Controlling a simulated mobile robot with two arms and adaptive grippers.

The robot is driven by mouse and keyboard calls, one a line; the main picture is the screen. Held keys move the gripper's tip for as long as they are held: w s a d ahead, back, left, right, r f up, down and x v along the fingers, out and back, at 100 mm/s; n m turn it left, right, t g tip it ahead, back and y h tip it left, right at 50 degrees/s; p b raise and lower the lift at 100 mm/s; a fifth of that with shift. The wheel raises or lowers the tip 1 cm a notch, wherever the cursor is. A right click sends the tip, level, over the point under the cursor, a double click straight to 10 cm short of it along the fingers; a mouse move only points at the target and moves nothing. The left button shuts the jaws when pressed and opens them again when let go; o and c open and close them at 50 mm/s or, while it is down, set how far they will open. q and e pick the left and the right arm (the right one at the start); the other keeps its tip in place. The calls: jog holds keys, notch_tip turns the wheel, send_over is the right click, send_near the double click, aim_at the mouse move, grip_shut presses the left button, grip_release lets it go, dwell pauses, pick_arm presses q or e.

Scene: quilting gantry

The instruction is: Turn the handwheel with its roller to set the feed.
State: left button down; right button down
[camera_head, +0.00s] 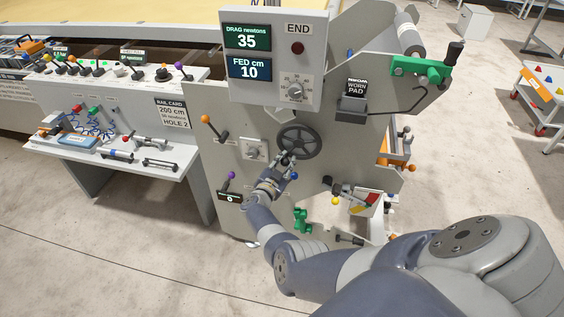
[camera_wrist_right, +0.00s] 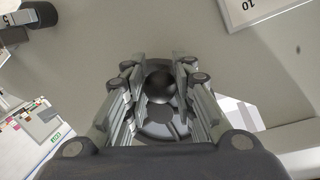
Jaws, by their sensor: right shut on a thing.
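The dark spoked handwheel (camera_head: 299,141) is mounted on the grey side plate below the display box. My right gripper (camera_head: 286,162) is at the wheel's lower left rim. In the right wrist view, my gripper's fingers (camera_wrist_right: 160,90) are shut on a dark round knob (camera_wrist_right: 160,84), with part of the wheel (camera_wrist_right: 158,126) behind it. The fingers hide the knob in the head view. The display box (camera_head: 272,60) reads DRAG newtons 35 and FED cm 10. My left gripper is not in view.
An orange-knobbed lever (camera_head: 213,127) and a purple-knobbed lever (camera_head: 226,183) stand left of the wheel. A WORN PAD holder (camera_head: 353,105) is to its right. A rail card (camera_head: 172,111) reads 200 cm and HOLE 2. Open floor (camera_head: 120,255) lies at lower left.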

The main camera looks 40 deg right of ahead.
jog(key=shift+s+f+n, duration=0.3)
jog(key=shift+f+n, duration=0.1)
jog(key=shift+n, duration=0.1)
jog(key=c, duration=1.6)
grip_release()
jog(key=o, duration=0.3)
jog(key=shift+r, duration=0.15)
